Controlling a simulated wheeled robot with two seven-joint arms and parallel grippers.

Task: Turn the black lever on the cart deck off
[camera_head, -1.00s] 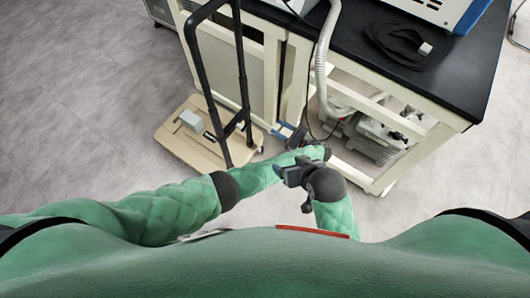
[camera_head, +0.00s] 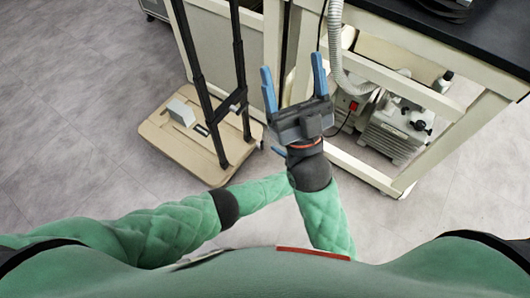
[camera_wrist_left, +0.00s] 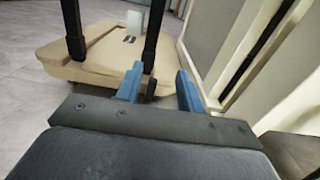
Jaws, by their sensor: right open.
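A tan cart deck (camera_head: 165,140) lies on the floor at left, carrying a pale block (camera_head: 181,112) and two black upright posts. A small dark strip (camera_head: 201,130) sits beside the block; I cannot tell if it is the lever. My left gripper (camera_head: 279,151) is mostly hidden behind my right arm, low beside the deck's right edge. In the left wrist view its blue fingers (camera_wrist_left: 158,88) are apart and empty, with the deck (camera_wrist_left: 100,58) and block (camera_wrist_left: 133,24) beyond. My right gripper (camera_head: 294,82) is open and empty, fingers pointing up the picture, right of the posts.
A cream bench frame (camera_head: 375,178) with a black top (camera_head: 480,35) stands at right. A pump (camera_head: 395,130) with a red switch (camera_head: 354,106) sits inside it, near a ribbed hose (camera_head: 336,50). Open grey floor (camera_head: 70,120) lies at left.

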